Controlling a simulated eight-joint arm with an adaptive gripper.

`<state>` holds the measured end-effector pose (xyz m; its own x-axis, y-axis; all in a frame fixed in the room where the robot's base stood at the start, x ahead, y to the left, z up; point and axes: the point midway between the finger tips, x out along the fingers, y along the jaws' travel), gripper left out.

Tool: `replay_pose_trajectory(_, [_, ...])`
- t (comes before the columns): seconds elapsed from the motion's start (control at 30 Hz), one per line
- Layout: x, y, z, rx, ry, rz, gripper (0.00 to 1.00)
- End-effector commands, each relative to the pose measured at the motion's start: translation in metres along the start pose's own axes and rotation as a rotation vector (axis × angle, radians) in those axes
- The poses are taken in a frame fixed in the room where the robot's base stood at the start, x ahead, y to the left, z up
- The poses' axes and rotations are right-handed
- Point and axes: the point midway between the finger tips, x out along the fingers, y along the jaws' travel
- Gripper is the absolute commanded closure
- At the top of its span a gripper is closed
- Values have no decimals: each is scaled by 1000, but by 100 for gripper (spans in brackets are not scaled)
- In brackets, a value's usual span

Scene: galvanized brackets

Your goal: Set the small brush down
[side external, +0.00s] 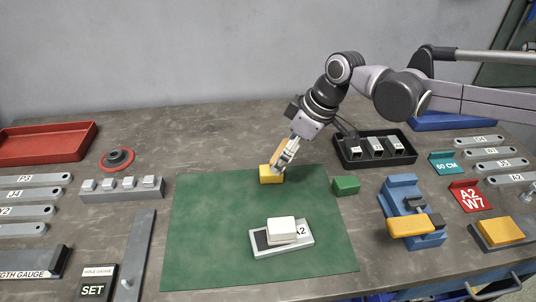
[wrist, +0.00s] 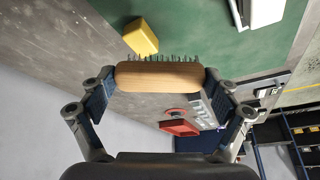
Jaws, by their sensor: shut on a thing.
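The small brush (wrist: 160,74) has a rounded wooden back and dark bristles. My gripper (wrist: 160,80) is shut on it, with one finger at each end of the wood. In the side external view the brush (side external: 278,151) is held tilted at my gripper (side external: 288,152), by the back edge of the green mat (side external: 215,240). A yellow block (side external: 271,174) lies just below it in that view. In the wrist view the yellow block (wrist: 141,37) is beyond the bristles; whether they touch the mat or block is unclear.
A green block (side external: 346,185) lies at the mat's right edge. A grey plate with a white block (side external: 281,230) lies on the mat. A black tray (side external: 375,149) and a blue fixture (side external: 408,210) stand to the right. The mat's left part is clear.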

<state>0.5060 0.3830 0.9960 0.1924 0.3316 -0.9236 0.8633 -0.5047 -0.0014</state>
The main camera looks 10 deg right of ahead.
Motion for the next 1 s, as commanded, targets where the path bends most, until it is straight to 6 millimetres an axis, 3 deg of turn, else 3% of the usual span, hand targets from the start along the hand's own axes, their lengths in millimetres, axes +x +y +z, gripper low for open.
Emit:
replay_pose_trajectory(0.03, [1,-23,-5,-84,0,-35,42])
replay_pose_trajectory(0.1, [2,-50,-10,-194,-1,-81,42])
replay_pose_trajectory(0.3, [2,-103,-18,-416,-2,-171,42])
replay_pose_trajectory(0.57, [14,-134,-24,-497,-1,-204,42])
replay_pose_trajectory(1.0, [77,-203,-46,-493,-2,-201,42])
